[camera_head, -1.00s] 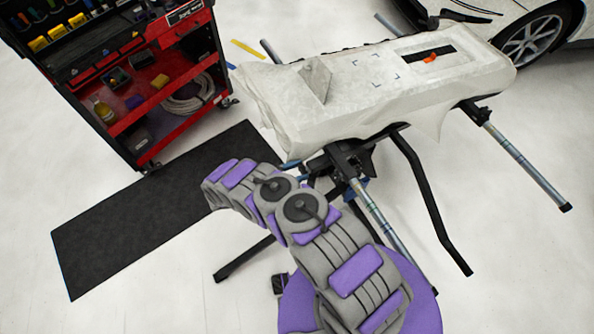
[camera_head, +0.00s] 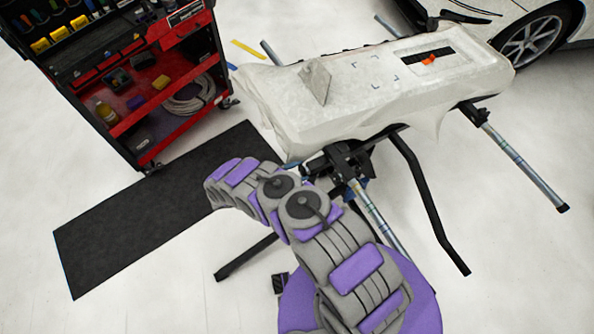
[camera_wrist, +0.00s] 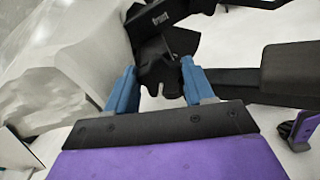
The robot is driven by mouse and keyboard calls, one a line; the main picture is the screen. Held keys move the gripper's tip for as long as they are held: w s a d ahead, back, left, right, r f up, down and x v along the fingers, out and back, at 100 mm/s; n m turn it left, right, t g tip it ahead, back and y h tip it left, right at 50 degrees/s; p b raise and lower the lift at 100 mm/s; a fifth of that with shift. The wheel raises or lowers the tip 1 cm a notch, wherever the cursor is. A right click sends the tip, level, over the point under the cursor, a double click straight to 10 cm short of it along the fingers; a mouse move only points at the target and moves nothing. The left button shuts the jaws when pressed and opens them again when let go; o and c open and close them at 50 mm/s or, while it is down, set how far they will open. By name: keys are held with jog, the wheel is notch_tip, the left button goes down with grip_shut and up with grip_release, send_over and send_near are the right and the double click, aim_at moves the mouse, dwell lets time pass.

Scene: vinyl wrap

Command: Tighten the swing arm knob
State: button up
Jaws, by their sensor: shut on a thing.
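The swing arm knob (camera_wrist: 160,75) is a black lobed knob in the wrist view, between the two blue fingers of my gripper (camera_wrist: 158,85). My gripper is shut on it, one finger on each side. The knob sits under a black bracket (camera_wrist: 165,18) of the stand. In the head view the black joint of the stand (camera_head: 345,158) shows under the wrapped panel's near edge.
The stand holds a panel covered in whitish wrap (camera_head: 380,90). Black stand legs (camera_head: 430,200) and a metal tube (camera_head: 515,160) stick out to the right. A red and black tool cart (camera_head: 130,80) stands at the left by a black mat (camera_head: 150,215). A white car is at top right.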

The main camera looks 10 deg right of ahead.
jog(key=shift+m+y+p, duration=0.3)
jog(key=shift+m+p, duration=0.3)
jog(key=shift+m, duration=1.3)
jog(key=o, duration=1)
jog(key=shift+d, duration=0.15)
jog(key=shift+s, duration=0.1)
jog(key=shift+f, duration=0.1)
